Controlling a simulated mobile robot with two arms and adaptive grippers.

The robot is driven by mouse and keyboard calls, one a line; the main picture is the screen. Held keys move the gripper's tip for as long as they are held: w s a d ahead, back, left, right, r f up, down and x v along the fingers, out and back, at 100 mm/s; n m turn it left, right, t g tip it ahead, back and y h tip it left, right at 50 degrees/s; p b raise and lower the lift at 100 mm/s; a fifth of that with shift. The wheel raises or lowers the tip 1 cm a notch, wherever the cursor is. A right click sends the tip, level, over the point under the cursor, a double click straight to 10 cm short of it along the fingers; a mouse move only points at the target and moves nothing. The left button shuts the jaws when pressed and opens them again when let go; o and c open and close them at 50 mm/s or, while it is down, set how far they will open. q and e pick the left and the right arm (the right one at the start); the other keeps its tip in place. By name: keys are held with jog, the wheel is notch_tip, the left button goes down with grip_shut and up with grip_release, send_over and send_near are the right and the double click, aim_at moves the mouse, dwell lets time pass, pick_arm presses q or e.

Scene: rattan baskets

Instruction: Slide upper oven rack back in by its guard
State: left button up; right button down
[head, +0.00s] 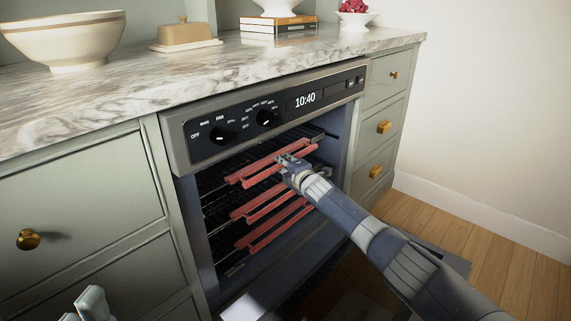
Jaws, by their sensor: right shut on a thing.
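The oven (178,131) is built in under the counter, and its door (345,291) is folded down. Inside are dark wire racks with red guards along their front edges. The upper rack's guard (250,176) is at the top, and my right gripper (285,160) is shut on it right of its middle. The upper rack's wires show behind the guard inside the oven. Lower racks with red guards (268,235) sit below it. My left gripper (88,305) is at the bottom left edge, away from the oven; only part of it shows.
Drawers with brass knobs (28,239) flank the oven on both sides. The marble counter (130,93) above carries a bowl (68,43), a butter dish (187,35) and books (278,25). Wooden floor (480,255) is free at the right. The lowered door lies under my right arm.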

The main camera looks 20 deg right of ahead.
jog(key=c, duration=1.8)
grip_release()
jog(key=shift+w+a+r, duration=0.15)
jog(key=shift+w+r, duration=0.05)
jog(key=shift+r, duration=0.3)
jog(key=shift+o, duration=1.4)
jog(key=shift+w+a+f, duration=0.25)
jog(key=shift+w+f, duration=0.05)
jog(key=shift+f, duration=0.1)
jog(key=shift+s+d, duration=0.1)
jog(key=shift+s+f, duration=0.1)
jog(key=shift+s, duration=0.05)
jog(key=shift+v, duration=0.8)
jog(key=v, duration=1)
jog(key=shift+d, duration=0.1)
